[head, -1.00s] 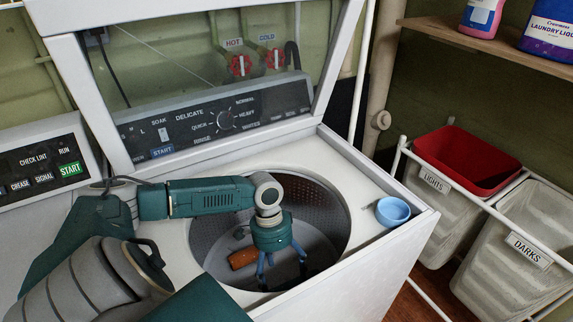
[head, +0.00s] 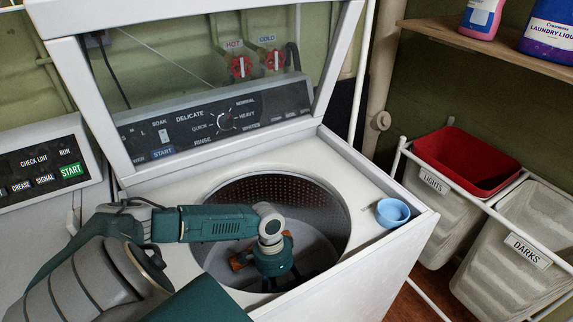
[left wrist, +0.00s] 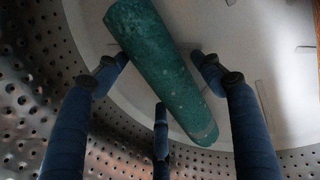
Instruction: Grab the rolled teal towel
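The rolled teal towel (left wrist: 165,70) lies on the pale floor of the washer drum, slanting from upper left to lower right in the left wrist view. In the head view it is hidden. My left gripper (left wrist: 160,78) is open, its blue fingers spread around the towel's middle, one on each side and one below. I cannot tell whether they touch it. My right gripper is not in view.
The open washer's perforated drum wall (head: 325,200) surrounds my gripper. A rust-brown item (head: 238,263) shows partly behind the gripper. A blue bowl (head: 393,212) stands on the washer top at right.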

